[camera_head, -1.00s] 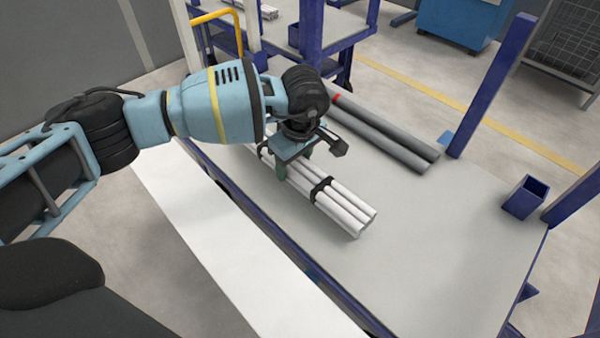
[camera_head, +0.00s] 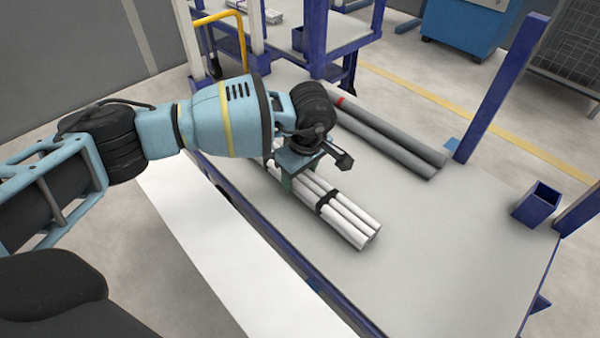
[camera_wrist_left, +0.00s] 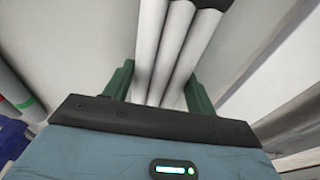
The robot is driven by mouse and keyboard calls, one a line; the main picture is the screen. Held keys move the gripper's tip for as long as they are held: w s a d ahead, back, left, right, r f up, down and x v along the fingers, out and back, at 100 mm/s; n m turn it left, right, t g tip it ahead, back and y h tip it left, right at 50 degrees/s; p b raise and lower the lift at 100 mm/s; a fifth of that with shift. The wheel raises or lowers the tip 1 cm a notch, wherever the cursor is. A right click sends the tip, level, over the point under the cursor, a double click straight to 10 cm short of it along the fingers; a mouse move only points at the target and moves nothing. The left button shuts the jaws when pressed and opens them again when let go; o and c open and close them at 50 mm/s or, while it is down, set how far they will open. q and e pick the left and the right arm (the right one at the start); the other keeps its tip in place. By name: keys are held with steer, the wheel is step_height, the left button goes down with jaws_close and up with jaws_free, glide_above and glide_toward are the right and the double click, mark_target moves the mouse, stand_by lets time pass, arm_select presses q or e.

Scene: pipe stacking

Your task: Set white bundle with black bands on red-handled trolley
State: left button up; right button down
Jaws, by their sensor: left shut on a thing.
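The white bundle (camera_head: 345,222) is several white pipes with black bands. It lies lengthwise over the grey bed (camera_head: 420,260) of a blue-posted cart. I cannot tell if it touches the bed or hangs just above it. My left gripper (camera_head: 290,176) is shut across the bundle from above, behind the near black band (camera_head: 326,199). In the left wrist view the white pipes (camera_wrist_left: 172,50) run between the green fingers of my left gripper (camera_wrist_left: 158,88). No red handle is in view, so I cannot identify the red-handled trolley. My right gripper is not in view.
Two grey pipes (camera_head: 390,145), one with a red mark, lie on the bed beyond the bundle. Blue posts (camera_head: 503,85) and a blue box (camera_head: 537,205) stand at the right. A yellow handle (camera_head: 222,15) is at the back. The bed's near right part is bare.

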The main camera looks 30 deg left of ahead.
mark_target(306, 178)
arm_select(q)
steer(key=o, duration=0.9)
steer(key=shift+f, duration=0.1)
steer(key=o, duration=0.3)
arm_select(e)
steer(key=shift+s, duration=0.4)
arm_select(q)
steer(key=r+p, duration=0.1)
steer(key=r, duration=0.3)
steer(key=d+r+p, duration=0.1)
steer(key=r, duration=0.3)
steer(key=r+p, duration=0.2)
steer(key=r, duration=0.2)
steer(key=shift+s+d+r, duration=0.1)
steer(key=shift+s+d, duration=0.2)
steer(key=shift+d, duration=0.05)
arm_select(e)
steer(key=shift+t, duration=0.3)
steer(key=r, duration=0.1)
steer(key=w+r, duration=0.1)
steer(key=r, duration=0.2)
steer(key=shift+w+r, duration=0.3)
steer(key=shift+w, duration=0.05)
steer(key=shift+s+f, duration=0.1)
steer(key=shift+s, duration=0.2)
